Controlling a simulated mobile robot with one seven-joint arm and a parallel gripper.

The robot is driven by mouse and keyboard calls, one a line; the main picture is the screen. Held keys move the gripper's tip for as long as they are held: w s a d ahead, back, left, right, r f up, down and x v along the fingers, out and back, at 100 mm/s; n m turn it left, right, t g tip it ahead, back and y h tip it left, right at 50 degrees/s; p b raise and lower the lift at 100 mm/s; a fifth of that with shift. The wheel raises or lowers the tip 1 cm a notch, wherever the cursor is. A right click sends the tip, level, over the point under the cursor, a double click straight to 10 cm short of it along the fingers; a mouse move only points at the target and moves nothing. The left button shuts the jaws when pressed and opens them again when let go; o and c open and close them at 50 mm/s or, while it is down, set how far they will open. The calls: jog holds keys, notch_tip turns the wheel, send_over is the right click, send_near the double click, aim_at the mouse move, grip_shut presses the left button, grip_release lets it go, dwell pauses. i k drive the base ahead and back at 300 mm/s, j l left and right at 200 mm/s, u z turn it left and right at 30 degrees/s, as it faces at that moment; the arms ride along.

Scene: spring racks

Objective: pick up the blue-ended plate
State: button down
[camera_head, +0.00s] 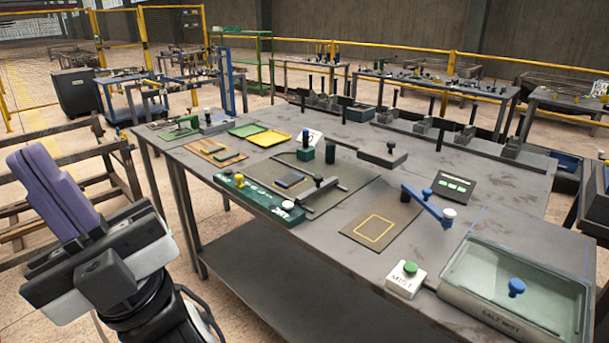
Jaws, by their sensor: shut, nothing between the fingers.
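My gripper (27,158) is at the left of the picture, raised off the table's left side. Its purple fingers are together with nothing between them. A small flat plate (290,181) with a bluish top lies on the dark mat in the middle of the table (330,255). It may be the blue-ended plate, but it is too small to tell its end colour surely. My gripper is well to the left of it and apart from it.
A clamp-like bar (316,193) stands close right of the plate. A green strip (255,198) with a yellow knob lies in front. A blue lever (428,206), a MIST button box (406,280) and a glass-lidded salt mist box (515,288) stand right. Trays (270,138) lie behind.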

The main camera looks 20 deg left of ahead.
aim_at(287, 181)
jog(key=i+j+z, duration=0.35)
jog(key=j, duration=1.25)
jog(key=j+z, duration=0.35)
jog(key=j, duration=1.25)
jog(key=j+z, duration=0.35)
jog(key=j, duration=1.35)
jog(key=i, duration=0.9)
